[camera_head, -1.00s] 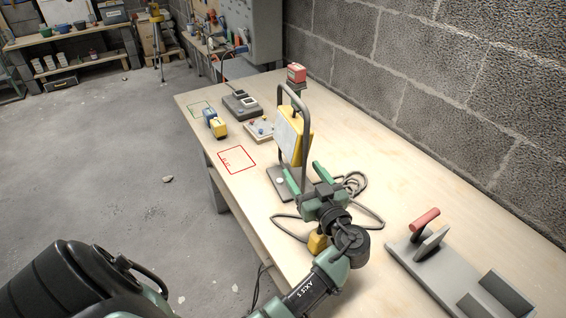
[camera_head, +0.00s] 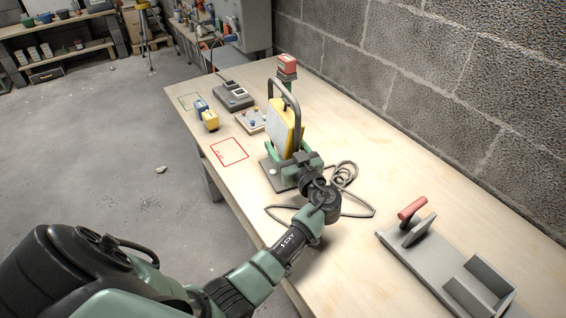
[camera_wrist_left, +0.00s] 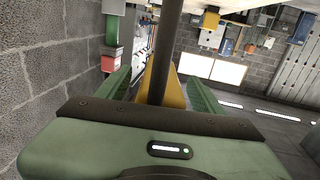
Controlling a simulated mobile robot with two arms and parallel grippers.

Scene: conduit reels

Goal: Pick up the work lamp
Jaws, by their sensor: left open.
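The work lamp (camera_head: 281,124) stands upright on the bench, with a yellow body, a pale front panel, a dark tubular frame and a grey base. My left gripper (camera_head: 286,152) is open at the lamp's lower part, its green fingers on either side. In the left wrist view, a dark bar of the lamp frame (camera_wrist_left: 166,50) and the yellow body (camera_wrist_left: 172,92) show between the fingers of the gripper (camera_wrist_left: 160,88). I cannot tell whether the fingers touch the lamp. My right gripper is not in view.
The cable (camera_head: 345,178) lies coiled beside the lamp. A grey fixture with a red handle (camera_head: 412,208) is at the right. Behind the lamp are a red-topped post (camera_head: 287,65), a knobbed board (camera_head: 250,121) and a dark box (camera_head: 233,97). The red-outlined square (camera_head: 229,152) is empty.

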